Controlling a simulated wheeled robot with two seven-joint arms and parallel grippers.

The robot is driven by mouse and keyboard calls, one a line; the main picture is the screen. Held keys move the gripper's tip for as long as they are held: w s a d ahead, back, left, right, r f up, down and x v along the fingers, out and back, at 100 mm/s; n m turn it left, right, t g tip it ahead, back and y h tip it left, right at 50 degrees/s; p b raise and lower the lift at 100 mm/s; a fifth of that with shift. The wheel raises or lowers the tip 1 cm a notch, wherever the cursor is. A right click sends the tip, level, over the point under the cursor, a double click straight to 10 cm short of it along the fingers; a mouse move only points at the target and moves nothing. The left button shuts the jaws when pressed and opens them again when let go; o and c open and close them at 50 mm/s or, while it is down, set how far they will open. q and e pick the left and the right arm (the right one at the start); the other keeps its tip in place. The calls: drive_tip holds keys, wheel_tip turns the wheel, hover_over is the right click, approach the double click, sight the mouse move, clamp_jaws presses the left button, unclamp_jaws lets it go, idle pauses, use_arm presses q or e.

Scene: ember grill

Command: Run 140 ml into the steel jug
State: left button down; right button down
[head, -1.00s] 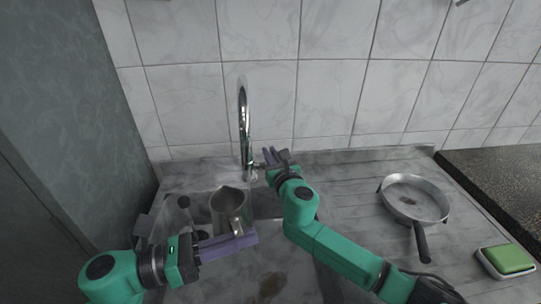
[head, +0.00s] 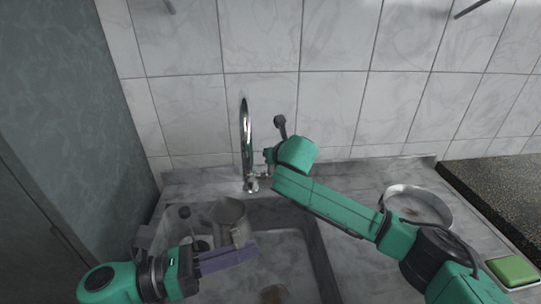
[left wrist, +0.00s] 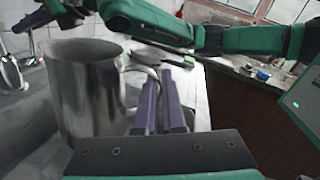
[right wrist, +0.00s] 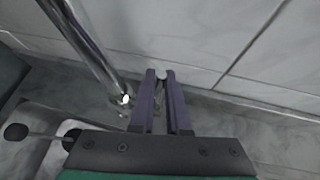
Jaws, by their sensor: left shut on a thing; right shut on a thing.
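The steel jug (head: 229,222) is held roughly upright in the sink, in front of and below the curved chrome tap (head: 247,140). My left gripper (head: 246,250) is shut on its handle; the left wrist view also shows the jug (left wrist: 85,95) and its handle (left wrist: 143,84) by the fingers. No water stream can be made out, and the water level inside the jug cannot be seen. In the head view my right arm mostly hides that gripper.
A metal pan (head: 418,207) rests on the drainer at the right. A green sponge on a dish (head: 513,271) is at the right edge. A dark-knobbed item (head: 184,212) stands left of the jug. A tall dark panel (head: 60,120) closes off the left; the tiled wall is behind.

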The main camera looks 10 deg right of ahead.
drive_tip(key=shift+r, duration=0.15)
drive_tip(key=c, duration=0.9)
unclamp_jaws()
drive_tip(key=shift+w, duration=0.1)
drive_tip(key=v, duration=1.2)
use_arm(q)
drive_tip(key=shift+w, duration=0.1)
use_arm(e)
drive_tip(key=shift+a, duration=0.1)
